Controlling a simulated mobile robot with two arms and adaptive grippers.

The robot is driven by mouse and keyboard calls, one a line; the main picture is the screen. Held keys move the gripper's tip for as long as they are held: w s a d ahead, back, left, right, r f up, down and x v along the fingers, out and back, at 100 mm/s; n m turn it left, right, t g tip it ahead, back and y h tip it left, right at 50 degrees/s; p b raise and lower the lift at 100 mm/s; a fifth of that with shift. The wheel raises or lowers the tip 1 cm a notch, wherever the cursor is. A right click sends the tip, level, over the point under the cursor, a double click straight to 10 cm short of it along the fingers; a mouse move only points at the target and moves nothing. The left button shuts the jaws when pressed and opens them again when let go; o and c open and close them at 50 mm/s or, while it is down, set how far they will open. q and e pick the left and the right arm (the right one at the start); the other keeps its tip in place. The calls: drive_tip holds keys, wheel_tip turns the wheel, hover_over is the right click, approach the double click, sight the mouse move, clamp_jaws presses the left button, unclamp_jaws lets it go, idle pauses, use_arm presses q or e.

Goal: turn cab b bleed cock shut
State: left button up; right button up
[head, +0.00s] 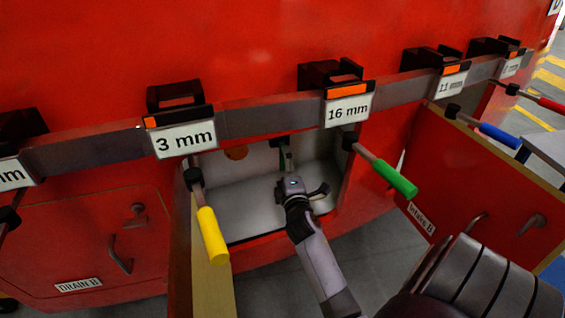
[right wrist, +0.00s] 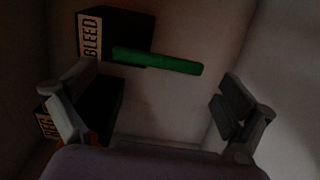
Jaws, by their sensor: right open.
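The bleed cock is a black block (right wrist: 115,32) labelled BLEED with a green lever (right wrist: 160,61), in the right wrist view. The lever sticks out to the right, nearly level with a slight droop. My right gripper (head: 303,188) reaches into the compartment. In the wrist view its fingers (right wrist: 155,98) are wide apart and empty; the lever lies above the gap between them, with no clear contact. My left gripper is not in view.
A second black block (right wrist: 98,100), its label partly hidden, sits below the first. Tools with yellow (head: 212,235), green (head: 386,176) and blue (head: 500,135) handles hang from the rail (head: 255,121) before the compartment. An open door (head: 470,185) labelled Intake B stands at the right.

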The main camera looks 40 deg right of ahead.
drive_tip(key=v, duration=0.9)
drive_tip(key=shift+s+a, duration=0.2)
drive_tip(key=shift+a, duration=0.05)
